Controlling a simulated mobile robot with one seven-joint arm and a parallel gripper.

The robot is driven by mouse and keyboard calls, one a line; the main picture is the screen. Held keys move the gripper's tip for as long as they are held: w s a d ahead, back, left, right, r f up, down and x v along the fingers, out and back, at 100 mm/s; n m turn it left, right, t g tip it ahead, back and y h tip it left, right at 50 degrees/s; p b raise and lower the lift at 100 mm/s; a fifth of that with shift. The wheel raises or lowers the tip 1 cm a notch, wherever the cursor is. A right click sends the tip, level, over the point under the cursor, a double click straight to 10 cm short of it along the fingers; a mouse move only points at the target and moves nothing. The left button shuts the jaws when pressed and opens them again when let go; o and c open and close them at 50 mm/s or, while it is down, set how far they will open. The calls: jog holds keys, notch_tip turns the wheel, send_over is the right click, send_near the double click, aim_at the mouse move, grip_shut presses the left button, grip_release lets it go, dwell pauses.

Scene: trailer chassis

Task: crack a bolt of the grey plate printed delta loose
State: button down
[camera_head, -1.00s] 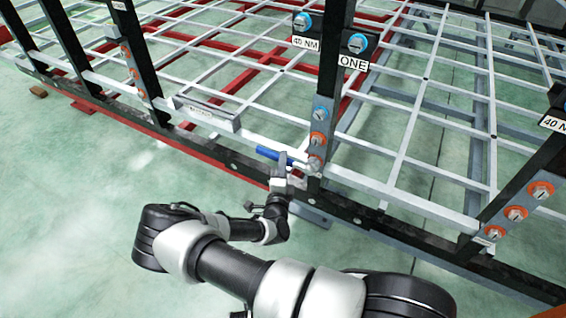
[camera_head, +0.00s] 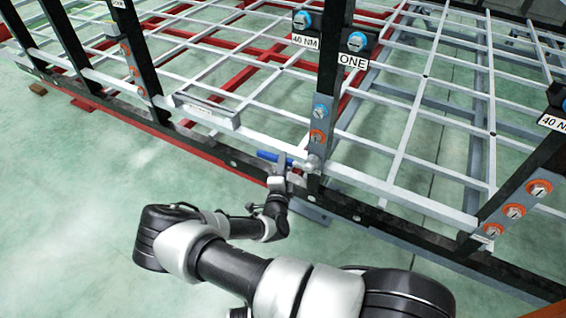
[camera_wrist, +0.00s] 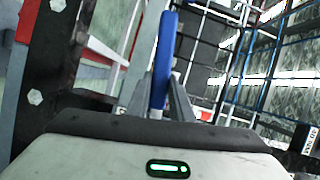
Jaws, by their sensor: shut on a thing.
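A blue-handled wrench (camera_head: 272,156) is held level at the middle post, its silver head at the lowest bolt position of the grey plate (camera_head: 321,122). Whether the head is fully seated on that bolt is unclear. The two upper bolts, one blue (camera_head: 320,111) and one orange (camera_head: 317,136), are uncovered. No print is readable on this plate. My gripper (camera_head: 280,168) is shut on the handle, just left of the post. In the wrist view the blue handle (camera_wrist: 163,60) rises between my two fingers; the wrench head is out of clear sight there.
A grey tray (camera_head: 207,110) sits on the frame rail to the left. Another bolted plate (camera_head: 514,212) is on the right post, and one (camera_head: 131,68) on the left post. Labelled holders (camera_head: 356,50) top the middle post. The floor in front is open.

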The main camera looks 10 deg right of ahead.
jog(key=shift+s+d+f+n+g, duration=0.15)
jog(key=shift+f+n+g, duration=0.15)
jog(key=shift+f+n, duration=0.45)
jog(key=shift+s+d+f+n+g+p, duration=0.1)
jog(key=shift+d+f+n+g+p, duration=0.1)
jog(key=shift+f+n+g+p, duration=0.35)
jog(key=shift+f+n, duration=0.1)
jog(key=shift+n, duration=0.2)
jog(key=shift+s+d+f+n, duration=0.2)
jog(key=shift+d+f+n, duration=0.1)
jog(key=shift+f+n, duration=0.25)
dwell(0.4)
